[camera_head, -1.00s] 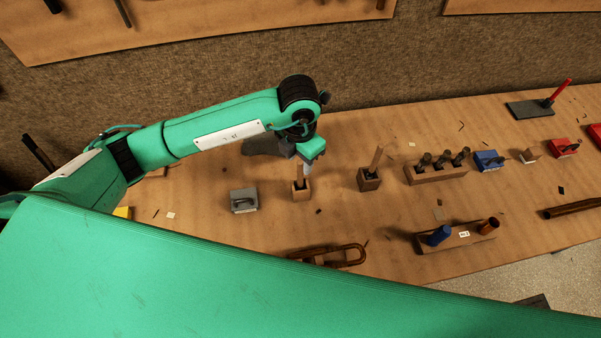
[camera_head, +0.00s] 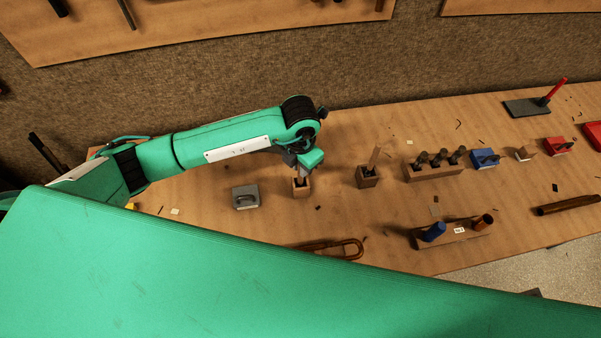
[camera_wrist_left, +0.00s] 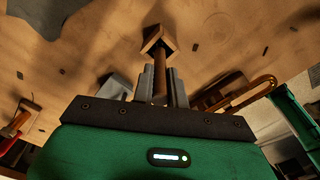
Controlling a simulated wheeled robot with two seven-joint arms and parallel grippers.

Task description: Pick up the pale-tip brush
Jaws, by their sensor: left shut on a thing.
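My left gripper (camera_head: 303,170) is over a small wooden block holder (camera_head: 301,188) on the bench. In the left wrist view its two grey fingers (camera_wrist_left: 161,82) are shut around a brown upright brush handle (camera_wrist_left: 160,68). The handle's far end is in the holder (camera_wrist_left: 157,40). The brush tip is hidden, so I cannot tell its colour. A second brush (camera_head: 375,158) with a light wooden handle stands in a darker block (camera_head: 367,177) to the right. My right gripper is not in view.
A grey block with a handle (camera_head: 245,197) stands left of the holder. A bent brass tube (camera_head: 345,247) lies in front. A rack of dark tools (camera_head: 433,172) and a rack with blue and copper cylinders (camera_head: 458,233) stand right. Bench behind the second brush is clear.

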